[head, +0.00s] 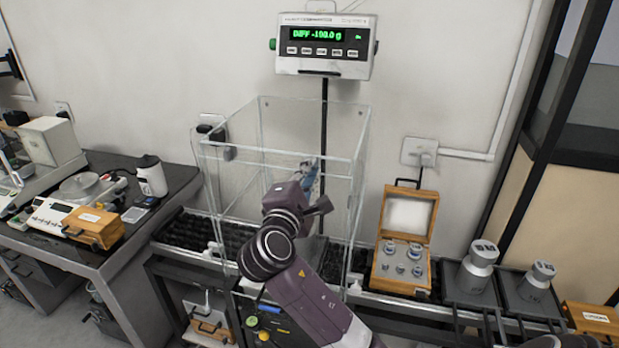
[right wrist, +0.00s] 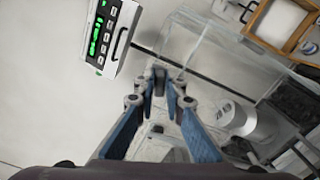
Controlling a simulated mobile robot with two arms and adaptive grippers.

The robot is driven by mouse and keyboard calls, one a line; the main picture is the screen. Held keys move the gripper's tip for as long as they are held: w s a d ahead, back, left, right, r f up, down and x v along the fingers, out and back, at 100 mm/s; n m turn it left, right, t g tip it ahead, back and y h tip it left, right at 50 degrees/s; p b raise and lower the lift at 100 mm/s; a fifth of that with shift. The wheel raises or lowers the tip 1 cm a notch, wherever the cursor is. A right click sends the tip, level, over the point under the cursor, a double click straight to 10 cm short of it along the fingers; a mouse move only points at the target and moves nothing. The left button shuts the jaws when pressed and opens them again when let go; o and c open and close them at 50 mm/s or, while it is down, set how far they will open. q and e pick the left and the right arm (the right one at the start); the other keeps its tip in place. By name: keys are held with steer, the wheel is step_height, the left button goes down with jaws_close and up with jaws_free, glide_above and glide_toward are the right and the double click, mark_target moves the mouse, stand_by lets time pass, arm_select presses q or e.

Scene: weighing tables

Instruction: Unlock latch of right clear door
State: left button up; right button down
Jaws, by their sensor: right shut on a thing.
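The clear box (head: 355,165) stands on the black roller bench, its transparent panels edged in pale lines. Its right clear door is hard to tell from the other panels. My right arm reaches up from the bottom, and my right gripper (head: 313,178) is at the clear box, small and partly hidden behind my wrist. In the right wrist view its blue-padded fingers (right wrist: 170,82) are closed in on a small grey part, which I take to be the latch; it is mostly hidden between the fingertips. The clear panel (right wrist: 205,52) shows just beyond. My left gripper is not in view.
A scale display (head: 323,45) reading DIFF -190.0 g stands behind on a black post. An open wooden weight case (head: 432,240) is to the right, then large steel weights (head: 476,268). A grey side table (head: 115,245) with instruments is at left.

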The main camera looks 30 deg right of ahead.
steer(key=shift+f+m+b, duration=0.15)
steer(key=shift+m+b, duration=0.55)
steer(key=shift+m, duration=0.35)
steer(key=shift+f+m+b, duration=0.1)
steer(key=shift+m+b, duration=0.55)
steer(key=shift+m, duration=0.4)
steer(key=c, duration=2)
jaws_free()
steer(key=shift+s, duration=0.1)
steer(key=v, duration=1.2)
